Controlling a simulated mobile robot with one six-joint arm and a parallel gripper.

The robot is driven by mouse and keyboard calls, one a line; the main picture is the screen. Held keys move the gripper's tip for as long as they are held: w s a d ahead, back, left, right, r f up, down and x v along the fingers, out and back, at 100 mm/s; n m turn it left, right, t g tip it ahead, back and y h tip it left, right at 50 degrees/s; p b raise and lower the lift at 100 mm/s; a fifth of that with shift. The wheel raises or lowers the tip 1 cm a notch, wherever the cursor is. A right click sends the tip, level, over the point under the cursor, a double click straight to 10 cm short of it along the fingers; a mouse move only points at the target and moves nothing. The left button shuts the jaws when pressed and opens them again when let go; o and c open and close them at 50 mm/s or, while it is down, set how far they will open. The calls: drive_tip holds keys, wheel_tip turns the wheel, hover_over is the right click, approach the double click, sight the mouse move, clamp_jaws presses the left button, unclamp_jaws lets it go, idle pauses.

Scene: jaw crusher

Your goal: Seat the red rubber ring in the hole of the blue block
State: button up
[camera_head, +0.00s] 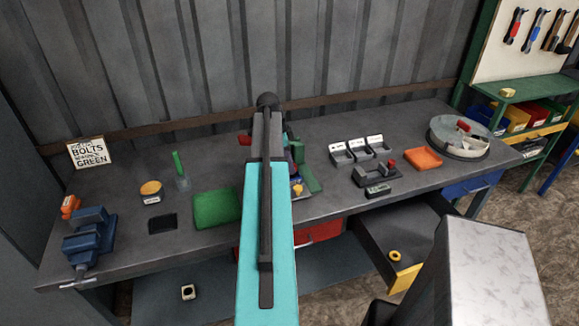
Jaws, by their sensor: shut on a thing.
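My arm's turquoise link (265,250) runs up the middle of the view and hides part of the bench. My gripper does not show; its fingers are hidden or out of view. I cannot make out the red rubber ring for certain. A small red piece (244,140) shows just left of my arm, but its shape is unclear. I cannot identify the blue block either. A small blue and yellow item (297,188) sits just right of my arm, partly hidden, by a dark green device (310,177).
The bench (340,225) holds a blue vise (88,238), a green mat (216,208), small grey bins (358,148), an orange pad (424,159) and a round tray (485,145). An open drawer (425,225) with a yellow ring (394,256) juts out in front.

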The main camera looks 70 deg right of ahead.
drive_tip(key=shift+f+p, duration=0.4)
drive_tip(key=shift+f, duration=0.7)
